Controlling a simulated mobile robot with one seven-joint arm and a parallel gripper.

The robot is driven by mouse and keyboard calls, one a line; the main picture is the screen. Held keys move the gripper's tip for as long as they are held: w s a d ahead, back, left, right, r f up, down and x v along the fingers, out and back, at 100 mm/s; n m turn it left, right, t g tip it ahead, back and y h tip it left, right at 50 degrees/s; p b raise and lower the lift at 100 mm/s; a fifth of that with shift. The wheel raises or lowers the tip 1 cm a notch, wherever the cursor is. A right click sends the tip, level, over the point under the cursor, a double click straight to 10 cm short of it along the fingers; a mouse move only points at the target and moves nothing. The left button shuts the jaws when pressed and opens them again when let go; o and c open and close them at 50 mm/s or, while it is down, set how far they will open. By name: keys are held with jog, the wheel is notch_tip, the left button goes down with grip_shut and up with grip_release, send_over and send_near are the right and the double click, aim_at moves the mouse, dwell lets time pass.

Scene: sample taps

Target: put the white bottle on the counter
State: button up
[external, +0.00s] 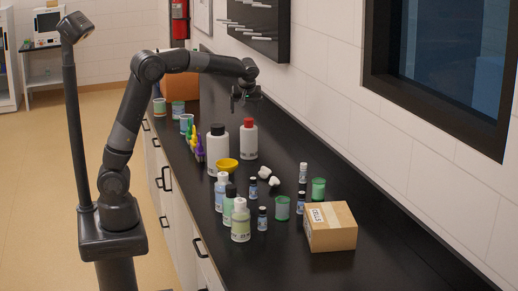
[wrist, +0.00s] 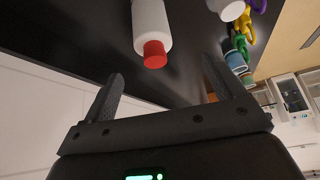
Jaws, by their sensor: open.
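A white bottle with a red cap (external: 249,143) stands upright on the black counter (external: 345,185). Another white bottle with a black cap (external: 217,154) stands just left of it and nearer the camera. My gripper (external: 245,101) is open and empty, in the air above and beyond the red-capped bottle. In the wrist view, the red-capped bottle (wrist: 150,25) shows beyond the open fingers of my gripper (wrist: 163,78), apart from them. Part of a second white bottle (wrist: 226,8) is cut off at the top edge there.
A wall rack (external: 253,25) hangs behind my arm. The right front counter is clear.

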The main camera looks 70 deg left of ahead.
jog(key=s+d+f+m+t+h, duration=0.1)
jog(key=s+d+m, duration=0.4)
jog(key=s, duration=0.5)
jog(key=s+d+m+t+h, duration=0.1)
jog(key=s+d+m+h, duration=0.1)
jog(key=s+d+m, duration=0.3)
jog(key=s+d+f+m+t+h, duration=0.1)
jog(key=s+d+m+t+h, duration=0.1)
jog(key=s+d+m, duration=0.3)
jog(key=s+d, duration=0.4)
jog(key=s, duration=0.7)
jog(key=shift+s+d+f+h, duration=0.25)
jog(key=shift+s+f+h, duration=0.05)
jog(key=shift+s, duration=0.1)
